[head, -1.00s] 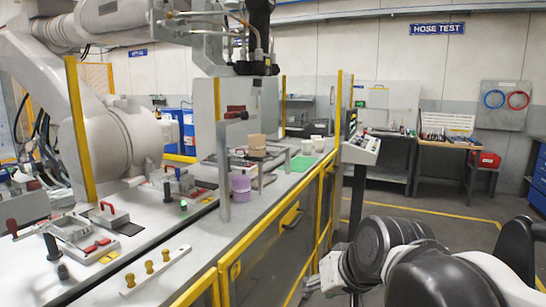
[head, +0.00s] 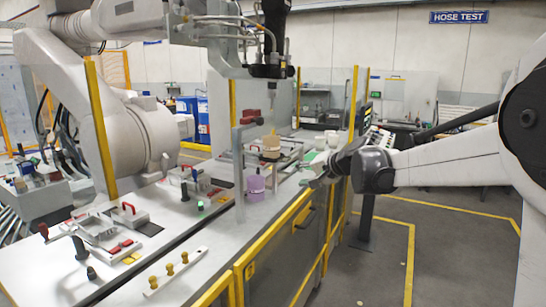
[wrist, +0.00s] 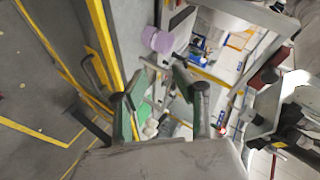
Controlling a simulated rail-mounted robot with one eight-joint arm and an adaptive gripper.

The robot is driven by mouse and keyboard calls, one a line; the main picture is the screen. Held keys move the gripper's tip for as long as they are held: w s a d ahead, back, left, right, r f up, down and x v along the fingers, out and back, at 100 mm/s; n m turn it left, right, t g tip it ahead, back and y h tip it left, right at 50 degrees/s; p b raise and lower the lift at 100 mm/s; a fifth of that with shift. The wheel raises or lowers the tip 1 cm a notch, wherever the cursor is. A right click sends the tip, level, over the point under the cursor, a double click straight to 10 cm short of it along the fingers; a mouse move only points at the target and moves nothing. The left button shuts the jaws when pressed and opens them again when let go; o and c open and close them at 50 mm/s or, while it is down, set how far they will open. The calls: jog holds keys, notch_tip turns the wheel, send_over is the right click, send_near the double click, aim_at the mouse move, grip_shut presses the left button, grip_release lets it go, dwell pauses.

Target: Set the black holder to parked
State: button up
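I cannot tell for certain which thing is the black holder. Black upright pegs or handles stand on the bench in the head view: one at the front left (head: 79,247), a shorter one (head: 91,272) beside it, and one farther back (head: 185,190). A black tool head (head: 272,70) hangs from the large white machine arm. My gripper (head: 318,172) is at the bench's right edge, beyond the purple containers. In the wrist view, its two fingers (wrist: 158,95) are spread apart with nothing seen held between them. My gripper touches none of the black pegs.
Purple containers (head: 256,188) stand behind a grey post frame (head: 239,175). A rail with yellow knobs (head: 170,270) lies at the front of the bench. The yellow-edged guard (head: 275,245) lines the bench's right side. Open floor (head: 385,265) lies to the right.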

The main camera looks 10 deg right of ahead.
jog(key=w+d+m+t+y+p, duration=0.15)
jog(key=w+d, duration=0.25)
jog(key=w, duration=0.7)
jog(key=m+t+p, duration=0.2)
jog(key=m+p, duration=0.1)
send_near(288, 160)
jog(key=x, duration=0.3)
jog(key=p+x, duration=0.1)
jog(key=x, duration=0.3)
jog(key=p+x, duration=0.1)
jog(key=x, duration=0.3)
jog(key=shift+w+d, duration=0.1)
jog(key=shift+d, duration=0.25)
grip_shut()
